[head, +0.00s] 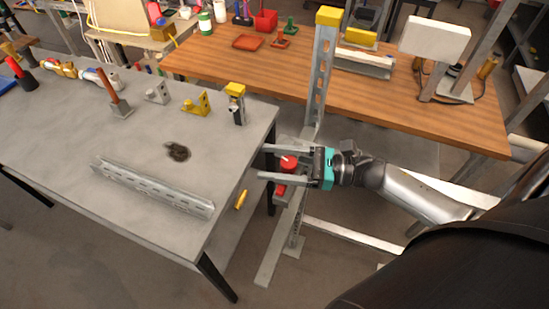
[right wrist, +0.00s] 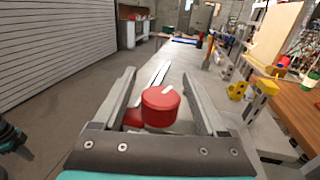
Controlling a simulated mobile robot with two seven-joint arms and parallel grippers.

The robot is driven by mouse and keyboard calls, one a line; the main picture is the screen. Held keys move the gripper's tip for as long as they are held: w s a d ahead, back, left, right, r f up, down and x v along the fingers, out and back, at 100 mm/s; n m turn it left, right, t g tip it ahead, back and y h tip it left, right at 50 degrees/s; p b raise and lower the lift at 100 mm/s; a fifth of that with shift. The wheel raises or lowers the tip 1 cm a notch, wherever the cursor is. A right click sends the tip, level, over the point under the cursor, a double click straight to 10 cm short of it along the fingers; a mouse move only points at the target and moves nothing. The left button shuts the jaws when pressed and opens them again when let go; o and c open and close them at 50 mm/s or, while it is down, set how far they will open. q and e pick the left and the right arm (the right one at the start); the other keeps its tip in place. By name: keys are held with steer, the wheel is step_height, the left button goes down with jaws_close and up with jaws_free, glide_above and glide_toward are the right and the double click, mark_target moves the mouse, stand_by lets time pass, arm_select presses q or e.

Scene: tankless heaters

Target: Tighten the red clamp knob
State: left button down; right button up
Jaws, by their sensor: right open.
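The red clamp knob (head: 288,162) is a short round cap with a pale mark on top, beside the steel upright near the grey table's right edge. My right gripper (head: 263,162) is open, its two long fingers reaching past the knob on either side. In the right wrist view, the knob (right wrist: 161,108) sits between the open fingers (right wrist: 159,74), with a visible gap on both sides. A red clamp body (head: 282,193) shows below the knob, partly hidden by a finger. A dark part with a teal patch at the wrist view's left edge may be my left gripper.
The perforated steel upright (head: 320,75) with a yellow cap stands close to my right gripper. The grey table (head: 120,150) holds a slotted channel (head: 150,188) and yellow brackets (head: 197,104). A wooden bench (head: 285,83) stands behind. Floor is open in front.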

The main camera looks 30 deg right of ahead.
steer(key=shift+c, duration=0.3)
jaws_close()
stand_by(0.3)
